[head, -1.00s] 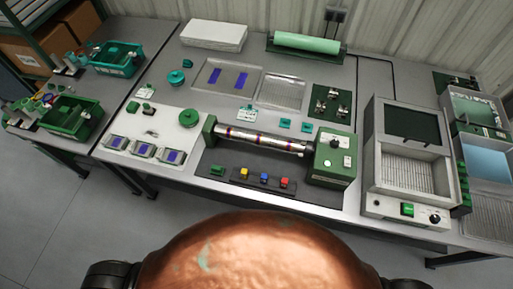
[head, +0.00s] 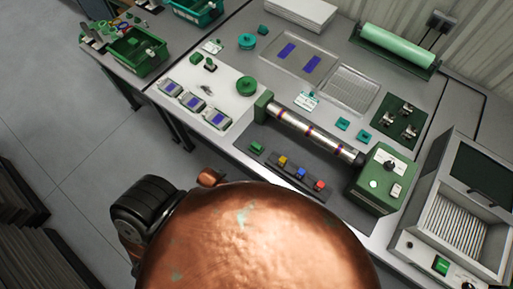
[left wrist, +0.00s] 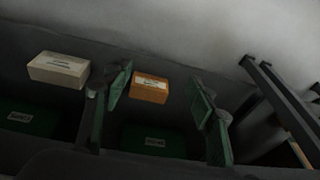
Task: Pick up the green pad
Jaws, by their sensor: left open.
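A small green block (head: 257,147), which may be the green pad, lies on the dark mat at the front of the workbench in the head view. It is beside a dark strip holding yellow (head: 282,161), blue (head: 300,173) and red (head: 319,185) blocks. Two flat teal pieces (head: 343,123) lie behind the roller unit. My left gripper (left wrist: 160,92) is open in the left wrist view, with its green-faced fingers apart and nothing between them. The green block is not recognisable in that view. Neither gripper shows in the head view.
A metal roller unit (head: 310,132) stands behind the dark mat. A grey box-like machine (head: 470,195) is at right. Green bins (head: 138,50) stand on the left bench. The left wrist view shows a beige box (left wrist: 58,70) and an orange box (left wrist: 150,88).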

